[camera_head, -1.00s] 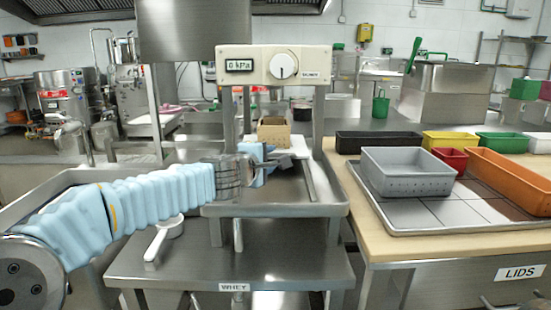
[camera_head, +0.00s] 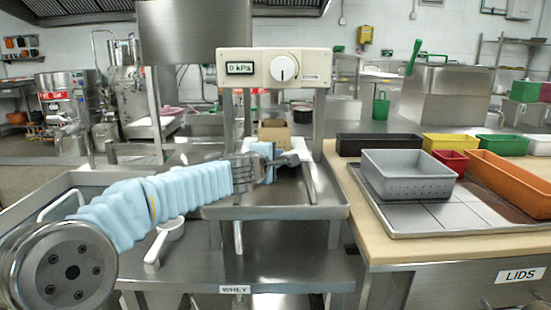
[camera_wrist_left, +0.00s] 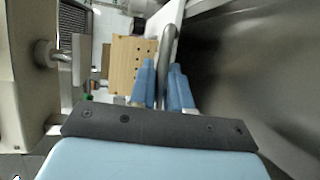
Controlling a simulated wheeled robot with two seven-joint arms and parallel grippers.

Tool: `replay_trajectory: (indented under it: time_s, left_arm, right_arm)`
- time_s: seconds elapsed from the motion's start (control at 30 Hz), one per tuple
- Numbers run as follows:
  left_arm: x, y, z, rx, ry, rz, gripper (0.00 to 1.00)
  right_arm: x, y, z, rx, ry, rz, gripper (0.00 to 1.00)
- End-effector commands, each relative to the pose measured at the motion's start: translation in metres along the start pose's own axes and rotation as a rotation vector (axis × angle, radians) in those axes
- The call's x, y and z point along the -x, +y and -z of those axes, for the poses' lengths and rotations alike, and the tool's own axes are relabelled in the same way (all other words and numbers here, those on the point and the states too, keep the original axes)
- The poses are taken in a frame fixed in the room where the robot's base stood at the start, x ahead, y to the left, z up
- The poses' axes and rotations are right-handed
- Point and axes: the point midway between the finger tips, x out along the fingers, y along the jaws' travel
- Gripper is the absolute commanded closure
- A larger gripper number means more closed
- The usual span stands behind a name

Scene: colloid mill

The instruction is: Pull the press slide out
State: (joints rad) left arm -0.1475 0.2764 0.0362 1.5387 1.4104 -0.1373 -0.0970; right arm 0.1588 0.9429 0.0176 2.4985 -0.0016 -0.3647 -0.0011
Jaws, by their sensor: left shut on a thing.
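The press (camera_head: 274,68) stands in the middle of the head view, with a cream panel reading 0 kPa and a dial on two steel posts. A wooden box with holes (camera_head: 273,131) sits between the posts; it also shows in the left wrist view (camera_wrist_left: 128,62). My left gripper (camera_head: 278,160) is low in front of the press. In the left wrist view its two blue fingers (camera_wrist_left: 163,88) are shut on a curved grey metal handle (camera_wrist_left: 169,42). What the handle joins is largely hidden. My right gripper is not in view.
A steel tray (camera_head: 275,213) lies under the press. A white scoop (camera_head: 160,240) rests on the lower steel table at the left. A grey perforated tub (camera_head: 408,175) and several coloured bins stand on the right counter.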

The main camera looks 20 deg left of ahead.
Motion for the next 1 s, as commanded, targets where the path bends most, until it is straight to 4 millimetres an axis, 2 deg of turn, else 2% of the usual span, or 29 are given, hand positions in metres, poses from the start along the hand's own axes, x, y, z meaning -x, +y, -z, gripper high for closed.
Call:
replay_trajectory:
  time_s: [0.27,0.5,0.67,1.0]
  left_arm:
    - [0.004,-0.002,-0.002,0.001,-0.001,0.000,1.00]
    - [0.049,-0.012,-0.021,0.000,-0.003,0.001,1.00]
    - [0.071,-0.017,-0.029,0.000,-0.002,0.001,1.00]
    - [0.074,-0.018,-0.031,0.000,-0.001,0.001,1.00]
  right_arm:
    - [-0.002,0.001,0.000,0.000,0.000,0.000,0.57]
    - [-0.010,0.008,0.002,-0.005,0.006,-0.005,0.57]
    - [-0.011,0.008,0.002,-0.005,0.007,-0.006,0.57]
    - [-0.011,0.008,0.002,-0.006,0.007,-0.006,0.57]
